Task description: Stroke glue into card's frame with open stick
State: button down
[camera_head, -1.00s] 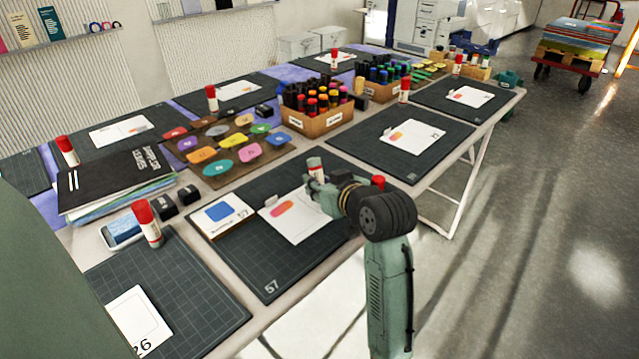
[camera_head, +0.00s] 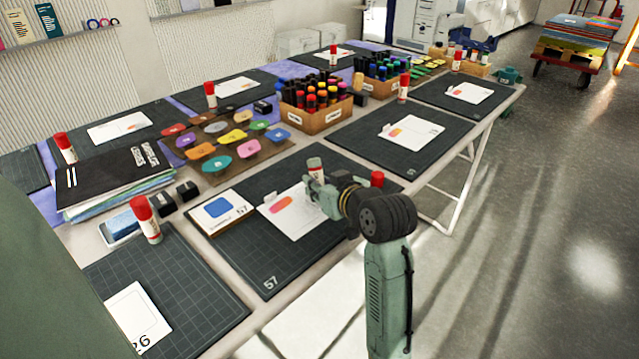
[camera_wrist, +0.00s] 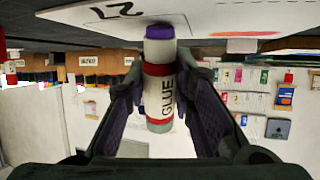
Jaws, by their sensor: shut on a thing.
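My gripper (camera_head: 316,184) is shut on a glue stick (camera_head: 315,164), over the right part of a white card (camera_head: 283,220). In the wrist view, the glue stick (camera_wrist: 159,85) has a white body with red bands and the word GLUE. It sits between the fingers of my gripper (camera_wrist: 160,108), and its bare purple end meets or nearly meets the card (camera_wrist: 215,16); contact is unclear. The card bears an orange-pink shape and lies on the dark mat marked 57 (camera_head: 262,265). My gripper hides the card's right part and its frame there. A red cap (camera_head: 376,178) shows behind my arm.
A white block with a blue shape (camera_head: 220,212) stands left of the card. A tray of coloured shapes (camera_head: 215,170) and a box of markers (camera_head: 318,120) are behind. Another capped glue stick (camera_head: 146,220) stands left.

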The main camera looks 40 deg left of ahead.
jog(key=shift+a, duration=0.15)
jog(key=shift+w+a+p, duration=0.2)
jog(key=shift+a+p, duration=0.3)
jog(key=shift+a, duration=1.05)
jog(key=shift+w+a+p, duration=0.2)
jog(key=shift+a+p, duration=0.3)
jog(key=shift+a, duration=1)
jog(key=shift+w+d+f, duration=0.1)
jog(key=shift+w+d, duration=0.1)
jog(key=shift+w, duration=0.4)
jog(key=shift+w+d+f, duration=0.1)
jog(key=shift+w+d, duration=0.05)
jog(key=shift+w, duration=0.45)
jog(key=shift+s+d+r+p, duration=0.15)
jog(key=shift+d+p, duration=0.1)
jog(key=shift+d, duration=0.45)
jog(key=shift+s+d+r+p, duration=0.1)
jog(key=shift+d+p, duration=0.1)
jog(key=shift+d, duration=0.5)
jog(key=shift+s+d+f, duration=0.15)
jog(key=shift+s+d, duration=0.05)
jog(key=shift+d, duration=0.7)
jog(key=shift+d, duration=0.15)
jog(key=shift+s+d, duration=0.1)
jog(key=shift+d, duration=0.55)
jog(key=shift+w+p, duration=0.3)
jog(key=shift+w, duration=0.9)
jog(key=shift+w+a+p, duration=0.1)
jog(key=shift+a+p, duration=0.2)
jog(key=shift+a, duration=1.35)
